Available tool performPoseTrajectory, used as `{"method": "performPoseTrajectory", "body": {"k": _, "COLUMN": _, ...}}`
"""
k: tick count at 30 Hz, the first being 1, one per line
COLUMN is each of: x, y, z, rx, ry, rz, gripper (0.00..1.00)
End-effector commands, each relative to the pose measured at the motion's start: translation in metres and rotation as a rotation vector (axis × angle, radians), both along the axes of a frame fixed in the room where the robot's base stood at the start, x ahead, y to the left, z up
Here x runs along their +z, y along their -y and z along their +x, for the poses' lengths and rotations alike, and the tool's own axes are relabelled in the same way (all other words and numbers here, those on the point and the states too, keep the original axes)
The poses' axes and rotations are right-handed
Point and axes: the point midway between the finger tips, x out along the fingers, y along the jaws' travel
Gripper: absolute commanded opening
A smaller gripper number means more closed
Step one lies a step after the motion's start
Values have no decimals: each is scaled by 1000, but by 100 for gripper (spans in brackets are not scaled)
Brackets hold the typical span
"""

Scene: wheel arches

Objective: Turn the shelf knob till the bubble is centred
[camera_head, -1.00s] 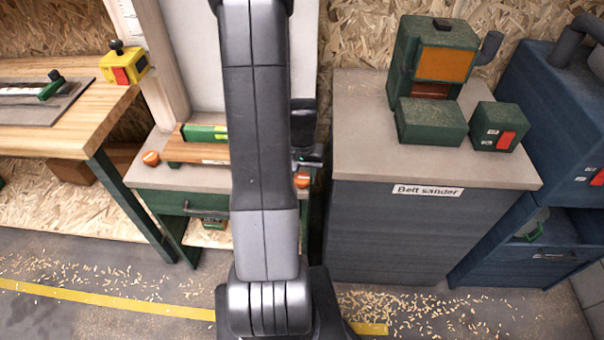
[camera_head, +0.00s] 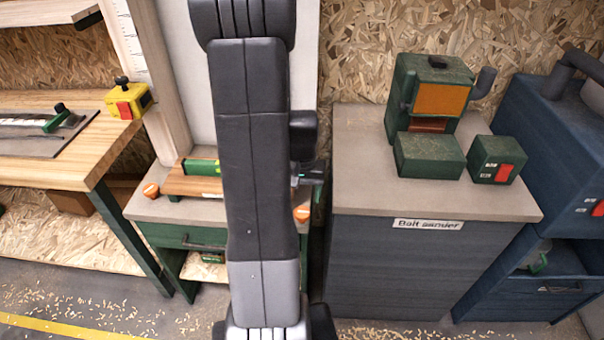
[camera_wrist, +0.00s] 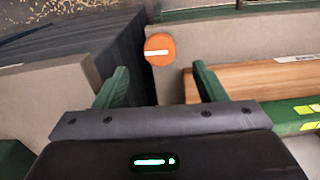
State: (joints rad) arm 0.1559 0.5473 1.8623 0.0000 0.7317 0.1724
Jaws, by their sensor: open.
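The wooden shelf (camera_head: 193,187) lies on the grey top of a green bench, partly hidden behind my arm. A green spirit level (camera_head: 203,167) rests along it. It also shows in the wrist view (camera_wrist: 283,118), where the bubble cannot be read. One orange knob (camera_head: 151,190) is at the left end of the shelf. Another orange knob (camera_head: 302,213) is at the right end, beside my arm. In the wrist view an orange knob (camera_wrist: 160,49) with a white mark lies ahead, between and beyond the fingertips of my gripper (camera_wrist: 161,80). My gripper is open, empty and apart from this knob.
A grey-topped cabinet (camera_head: 428,199) labelled "Belt sander" stands close on the right, with a gap before the bench. A green sander (camera_head: 431,97) and boxes sit on it. A wooden workbench (camera_head: 60,158) stands left. The front floor is clear apart from shavings.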

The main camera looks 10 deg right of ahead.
Motion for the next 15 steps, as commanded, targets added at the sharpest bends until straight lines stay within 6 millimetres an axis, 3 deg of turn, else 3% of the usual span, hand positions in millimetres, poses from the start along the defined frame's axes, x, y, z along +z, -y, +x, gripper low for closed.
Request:
{"method": "performPoseTrajectory", "body": {"k": 6, "x": 44, "y": 0, "z": 1, "rx": 0, "ry": 5, "rz": -1, "gripper": 64}}
{"method": "performPoseTrajectory", "body": {"k": 15, "x": 73, "y": 0, "z": 0, "rx": 0, "ry": 2, "rz": -1, "gripper": 64}}
